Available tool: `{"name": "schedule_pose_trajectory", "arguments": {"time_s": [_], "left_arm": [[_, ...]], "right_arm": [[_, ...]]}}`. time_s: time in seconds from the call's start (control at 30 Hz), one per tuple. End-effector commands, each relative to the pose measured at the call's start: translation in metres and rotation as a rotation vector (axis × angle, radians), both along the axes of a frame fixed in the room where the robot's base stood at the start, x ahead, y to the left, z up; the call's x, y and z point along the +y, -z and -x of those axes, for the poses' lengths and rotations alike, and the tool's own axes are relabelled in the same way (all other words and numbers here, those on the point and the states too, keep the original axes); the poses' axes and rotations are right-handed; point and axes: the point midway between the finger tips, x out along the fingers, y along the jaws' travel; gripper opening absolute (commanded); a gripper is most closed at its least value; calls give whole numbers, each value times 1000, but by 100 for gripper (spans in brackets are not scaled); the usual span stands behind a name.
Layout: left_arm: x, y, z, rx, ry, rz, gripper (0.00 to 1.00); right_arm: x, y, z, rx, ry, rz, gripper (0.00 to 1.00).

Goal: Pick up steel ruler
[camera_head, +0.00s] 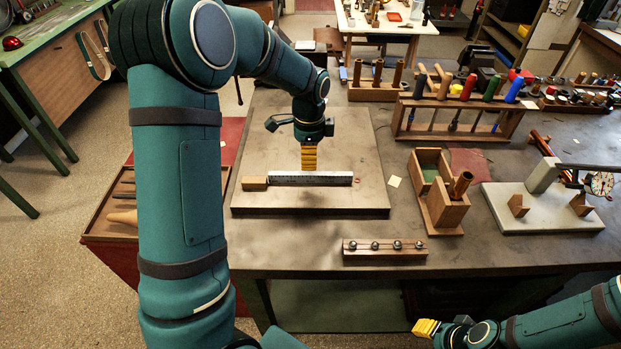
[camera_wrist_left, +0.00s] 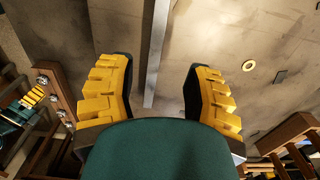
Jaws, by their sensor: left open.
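The steel ruler (camera_head: 322,180) is a long, thin grey strip with marks along it. It lies left to right on a flat board (camera_head: 300,203) on the bench, with a small wooden block (camera_head: 254,183) at its left end. My left gripper (camera_head: 309,165) points down right over the ruler and hides a bit of its far edge. In the left wrist view the gripper (camera_wrist_left: 160,92) is open, and the ruler (camera_wrist_left: 156,55) runs between the fingers, apart from both. My right gripper (camera_head: 426,327) is low at the front, away from the bench top; its opening is unclear.
A small rack with metal knobs (camera_head: 385,251) sits at the bench front. A wooden box (camera_head: 440,208) and a pale slab with a dial gauge (camera_head: 545,218) stand to the right. A tool rack (camera_head: 458,118) stands behind. The board around the ruler is mostly clear.

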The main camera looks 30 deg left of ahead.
Motion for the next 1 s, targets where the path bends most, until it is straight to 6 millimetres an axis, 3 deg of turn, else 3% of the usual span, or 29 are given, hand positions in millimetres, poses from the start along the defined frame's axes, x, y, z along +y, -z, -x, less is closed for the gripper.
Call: {"name": "schedule_pose_trajectory", "arguments": {"time_s": [0.27, 0.6, 0.9, 0.93, 1.0], "left_arm": [[-1, 22, 1, 2, 0, 1, 50], [-6, 65, 4, 2, -1, 1, 50], [-6, 69, 4, -1, -1, 1, 50], [-6, 69, 4, -1, -1, 1, 46], [-6, 69, 4, -1, -1, 1, 22]], "right_arm": [[0, 3, 1, 2, -2, -1, 39], [1, 10, 3, 7, -6, -2, 39], [1, 10, 3, 8, -6, -2, 39], [1, 10, 3, 8, -6, -2, 39], [1, 10, 3, 8, -6, -2, 39]]}}
